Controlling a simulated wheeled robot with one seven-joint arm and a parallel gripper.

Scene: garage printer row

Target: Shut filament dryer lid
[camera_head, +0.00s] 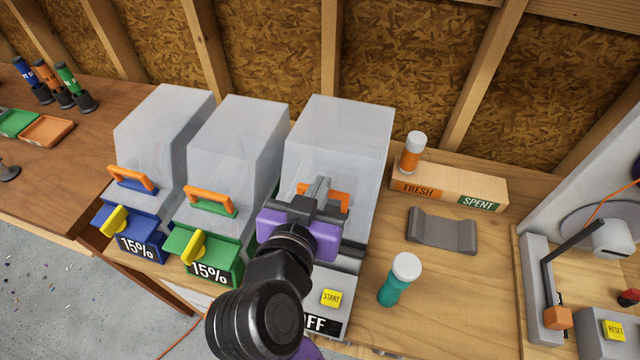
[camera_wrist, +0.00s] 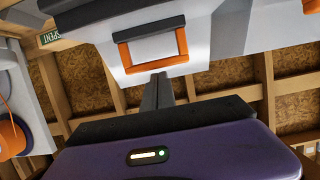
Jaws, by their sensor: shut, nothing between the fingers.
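The filament dryer with the START button (camera_head: 331,298) and a partly hidden "OFF" display is the rightmost of three in the head view. Its large pale translucent lid (camera_head: 340,130) stands over the grey base. An orange handle on the lid's front is partly hidden behind my gripper (camera_head: 320,186). In the wrist view, the handle (camera_wrist: 182,46) sits on the white lid front (camera_wrist: 220,50). My gripper (camera_wrist: 158,88) is shut and empty, its fingertips close to the handle bar; contact cannot be told. My arm hides much of the base, and any gap under the lid is unclear.
A blue dryer (camera_head: 140,225) and a green dryer (camera_head: 205,240) stand close on the left, both reading 15%. On the right are a teal bottle (camera_head: 400,280), a grey cradle (camera_head: 442,231) and a FRESH/SPENT block (camera_head: 450,188) with an orange bottle (camera_head: 411,155). Wall studs stand behind.

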